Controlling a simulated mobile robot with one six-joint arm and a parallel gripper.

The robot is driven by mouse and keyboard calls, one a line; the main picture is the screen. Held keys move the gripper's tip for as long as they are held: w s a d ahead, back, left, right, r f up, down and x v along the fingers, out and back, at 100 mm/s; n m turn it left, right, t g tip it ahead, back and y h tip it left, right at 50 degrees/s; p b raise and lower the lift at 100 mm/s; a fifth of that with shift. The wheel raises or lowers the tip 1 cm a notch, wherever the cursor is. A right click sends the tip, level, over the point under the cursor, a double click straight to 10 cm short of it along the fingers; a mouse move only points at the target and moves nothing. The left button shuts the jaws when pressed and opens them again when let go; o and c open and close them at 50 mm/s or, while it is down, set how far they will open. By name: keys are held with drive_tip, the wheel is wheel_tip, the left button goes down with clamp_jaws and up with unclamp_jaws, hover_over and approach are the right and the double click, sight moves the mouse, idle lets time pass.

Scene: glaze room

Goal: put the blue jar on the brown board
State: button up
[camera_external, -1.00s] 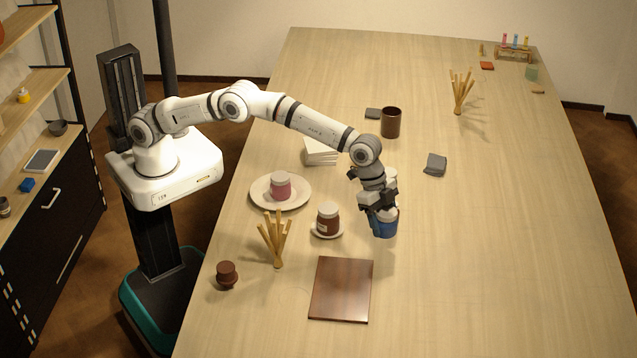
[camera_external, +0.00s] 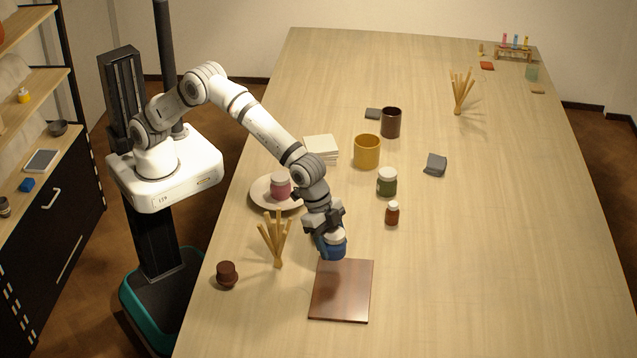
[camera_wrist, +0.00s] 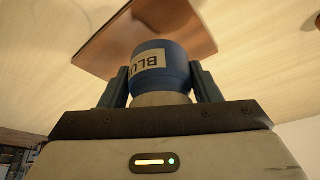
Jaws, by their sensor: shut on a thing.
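My gripper (camera_external: 327,232) is shut on the blue jar (camera_external: 331,248), just behind and over the far edge of the brown board (camera_external: 342,292). In the wrist view the blue jar (camera_wrist: 160,68) sits between my two fingers, with a white label that reads "BLU". The brown board (camera_wrist: 110,38) shows behind the jar there. The jar looks held above the table; I cannot tell its exact height. The board's visible surface is bare.
A pink jar stands on a plate (camera_external: 262,194). Wooden sticks (camera_external: 275,240) stand left of the board, with a brown knob-shaped thing (camera_external: 227,275) further left. A green jar (camera_external: 387,182), a small brown bottle (camera_external: 392,214) and a yellow mug (camera_external: 367,152) stand behind. The table right of the board is clear.

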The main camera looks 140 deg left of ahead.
sight(332, 269)
drive_tip(key=shift+f+p, duration=0.4)
drive_tip(key=shift+f, duration=2.75)
drive_tip(key=o, duration=1.1)
drive_tip(key=shift+o, duration=0.2)
drive_tip(key=shift+r, duration=0.1)
drive_tip(key=shift+r, duration=0.25)
drive_tip(key=b+v, duration=0.2)
drive_tip(key=v, duration=0.9)
drive_tip(key=shift+s+r, duration=0.2)
drive_tip(key=shift+r, duration=0.05)
drive_tip(key=shift+d, duration=0.1)
